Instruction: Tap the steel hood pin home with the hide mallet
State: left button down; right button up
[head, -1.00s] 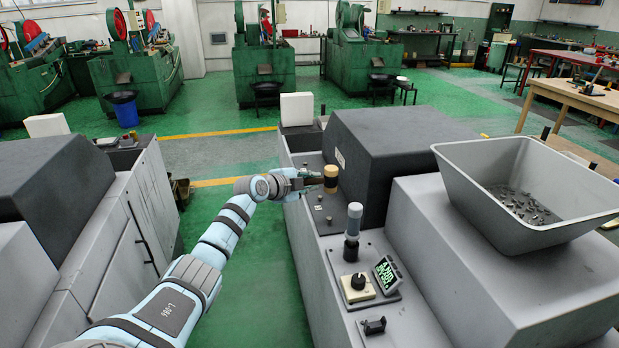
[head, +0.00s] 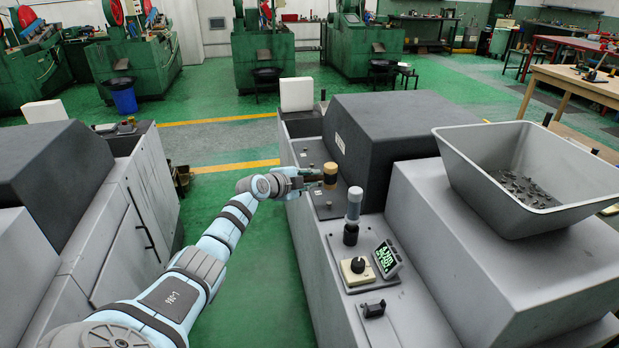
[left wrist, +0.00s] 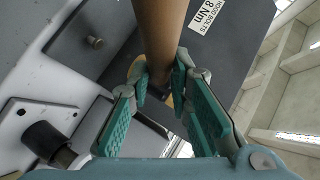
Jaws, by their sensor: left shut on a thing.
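My left gripper (head: 312,178) is shut on the hide mallet (head: 330,174), a tan cylinder-headed mallet with a brown handle. The mallet is over the far left part of the grey machine's deck, beside the dark hood (head: 385,140). In the left wrist view the brown handle (left wrist: 160,35) runs down between my fingers (left wrist: 162,88), with a yellowish part behind. A small steel pin (left wrist: 95,41) stands on the deck there; a pin (head: 329,204) also shows in the head view. I cannot tell which pin is the hood pin. My right gripper is out of view.
A grey-topped upright handle (head: 353,205), a knob (head: 357,266) and a small display (head: 387,260) stand nearer on the deck. A grey hopper (head: 470,170) with metal parts is at right. Green floor separates this machine from another at left.

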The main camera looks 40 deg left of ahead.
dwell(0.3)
pick_arm(q)
jog(key=shift+p, duration=0.4)
notch_tip(320, 180, down, 8)
jog(key=b, duration=0.6)
notch_tip(320, 180, up, 7)
jog(key=p, duration=0.8)
jog(key=shift+r, duration=0.2)
jog(key=shift+f, duration=0.3)
jog(key=shift+w, duration=0.1)
